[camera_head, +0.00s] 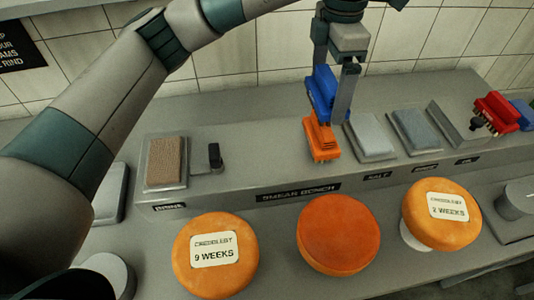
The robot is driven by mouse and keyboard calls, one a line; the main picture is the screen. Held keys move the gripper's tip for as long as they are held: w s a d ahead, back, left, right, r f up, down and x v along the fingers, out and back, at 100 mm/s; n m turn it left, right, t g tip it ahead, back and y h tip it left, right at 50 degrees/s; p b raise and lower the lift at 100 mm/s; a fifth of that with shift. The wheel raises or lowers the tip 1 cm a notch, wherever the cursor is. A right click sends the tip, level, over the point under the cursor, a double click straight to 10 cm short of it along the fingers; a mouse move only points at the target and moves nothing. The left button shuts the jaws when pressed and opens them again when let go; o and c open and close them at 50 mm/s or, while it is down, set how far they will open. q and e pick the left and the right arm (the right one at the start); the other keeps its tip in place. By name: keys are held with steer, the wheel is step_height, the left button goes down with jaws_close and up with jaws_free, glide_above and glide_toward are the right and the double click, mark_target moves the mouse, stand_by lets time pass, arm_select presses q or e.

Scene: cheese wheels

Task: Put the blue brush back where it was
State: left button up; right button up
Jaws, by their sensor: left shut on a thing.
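My right gripper is not in view. A dark upright holder (214,157) stands empty on the bench, right of a tray with a brown pad (166,160).
Two grey-blue pads (370,136) (415,130) lie on the bench. A red brush (495,111) and another blue item (523,116) are at the far right. Three orange cheese wheels (214,254) (338,234) (441,214) stand in front; two carry labels. A tiled wall (270,50) is behind.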

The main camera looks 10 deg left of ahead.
arm_select(q)
steer(key=shift+f, duration=0.1)
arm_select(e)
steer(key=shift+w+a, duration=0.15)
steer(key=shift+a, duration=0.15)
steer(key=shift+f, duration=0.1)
arm_select(q)
steer(key=shift+a, duration=0.1)
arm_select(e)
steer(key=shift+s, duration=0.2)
